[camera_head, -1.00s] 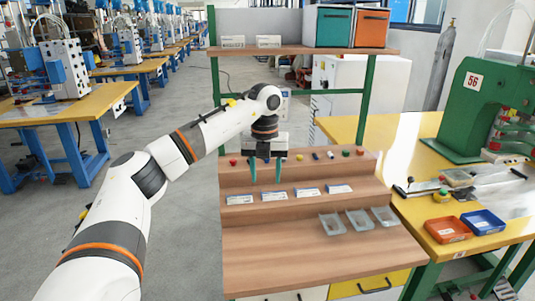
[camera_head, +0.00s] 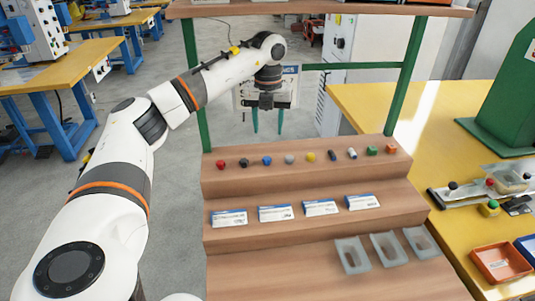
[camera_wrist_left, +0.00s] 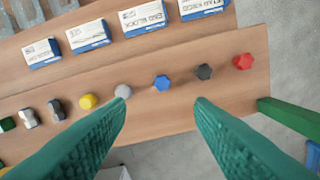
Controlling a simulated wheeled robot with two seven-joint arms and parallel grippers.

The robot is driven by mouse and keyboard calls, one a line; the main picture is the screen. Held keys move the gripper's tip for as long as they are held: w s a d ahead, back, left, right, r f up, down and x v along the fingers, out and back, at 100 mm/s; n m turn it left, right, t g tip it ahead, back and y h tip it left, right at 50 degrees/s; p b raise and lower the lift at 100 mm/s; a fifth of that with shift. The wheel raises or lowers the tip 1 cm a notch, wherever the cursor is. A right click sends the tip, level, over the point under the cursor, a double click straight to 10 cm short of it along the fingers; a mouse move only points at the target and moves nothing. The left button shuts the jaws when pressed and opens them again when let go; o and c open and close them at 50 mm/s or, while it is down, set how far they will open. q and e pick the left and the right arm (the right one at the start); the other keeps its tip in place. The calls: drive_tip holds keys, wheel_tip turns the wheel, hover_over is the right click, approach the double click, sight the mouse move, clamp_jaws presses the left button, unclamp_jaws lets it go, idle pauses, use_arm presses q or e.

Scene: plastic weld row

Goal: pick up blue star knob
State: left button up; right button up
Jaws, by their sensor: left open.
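The blue star knob (camera_head: 267,160) sits on the top step of the wooden stand, between a black knob and a grey knob. In the left wrist view the blue knob (camera_wrist_left: 161,83) lies centred a little beyond the gap between my fingertips. My left gripper (camera_head: 268,130) is open and empty, with two green fingers pointing down. It appears above the knob in the head view, apart from it. The green fingers (camera_wrist_left: 161,104) also show in the left wrist view, touching nothing. My right gripper is not in view.
The top step also holds a red knob (camera_head: 221,165), black knob (camera_head: 244,163), grey knob (camera_head: 290,159), yellow knob (camera_head: 311,156) and several small parts to the right. White-and-blue boxes (camera_head: 320,208) stand on the middle step, clear bins (camera_head: 352,255) below. A green post (camera_head: 195,90) rises at left.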

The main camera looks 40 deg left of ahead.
sight(267, 158)
use_arm(q)
drive_tip(key=f, duration=0.4)
drive_tip(key=shift+s+d, duration=0.1)
drive_tip(key=shift+s, duration=0.2)
drive_tip(key=shift+w+f, duration=0.1)
drive_tip(key=shift+f, duration=0.5)
wheel_tip(267, 158, down, 5)
drive_tip(key=shift+r+p, duration=0.1)
drive_tip(key=shift+p, duration=0.3)
drive_tip(key=c, duration=1)
